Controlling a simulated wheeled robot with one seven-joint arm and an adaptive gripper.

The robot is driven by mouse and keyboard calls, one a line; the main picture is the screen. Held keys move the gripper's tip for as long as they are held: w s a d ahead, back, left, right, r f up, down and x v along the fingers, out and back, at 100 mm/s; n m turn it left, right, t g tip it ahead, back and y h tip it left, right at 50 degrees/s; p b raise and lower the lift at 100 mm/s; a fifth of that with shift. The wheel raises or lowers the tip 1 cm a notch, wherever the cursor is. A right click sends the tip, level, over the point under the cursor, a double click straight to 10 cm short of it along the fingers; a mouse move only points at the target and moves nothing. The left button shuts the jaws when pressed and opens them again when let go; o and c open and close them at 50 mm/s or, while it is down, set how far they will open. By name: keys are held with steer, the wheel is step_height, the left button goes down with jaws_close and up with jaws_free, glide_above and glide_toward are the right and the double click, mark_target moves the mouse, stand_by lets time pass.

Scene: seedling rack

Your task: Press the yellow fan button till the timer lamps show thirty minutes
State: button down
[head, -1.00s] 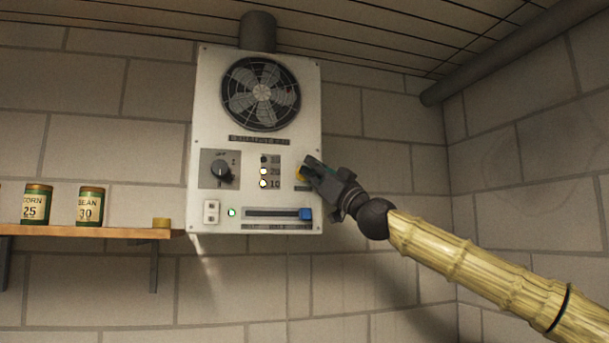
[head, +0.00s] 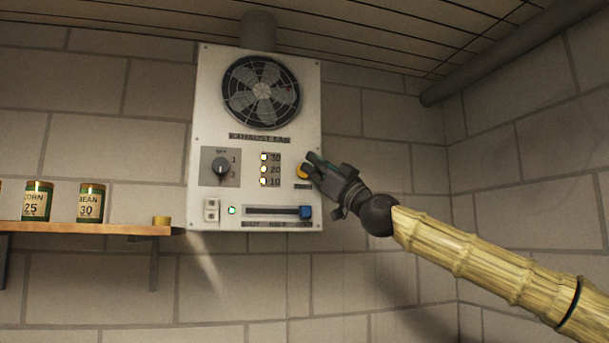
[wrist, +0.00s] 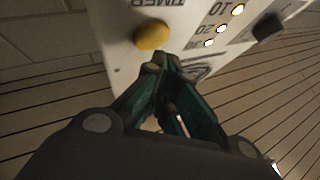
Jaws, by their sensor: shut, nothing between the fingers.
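The white exhaust fan panel (head: 206,120) hangs on the block wall in the head view. Its yellow button (head: 301,170) sits right of the timer lamps; it also shows in the wrist view (wrist: 152,36). The lamps for 30 (head: 264,157), 20 (head: 264,169) and 10 (head: 263,182) are all lit. My gripper (head: 310,163) is shut and empty, its fingertips close beside the button. In the wrist view the fingertips (wrist: 165,66) are just below the button in the picture, and a gap shows between them and it.
A wooden shelf (head: 90,229) with seed tins (head: 90,203) is at the left. The wall right of the panel is clear.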

stand_by(0.3)
steer(key=s+b, duration=0.1)
steer(key=s+d, duration=0.1)
steer(key=s, duration=0.1)
steer(key=s+b, duration=0.1)
steer(key=shift+s+d+b, duration=0.3)
steer(key=shift+s, duration=0.1)
stand_by(1.1)
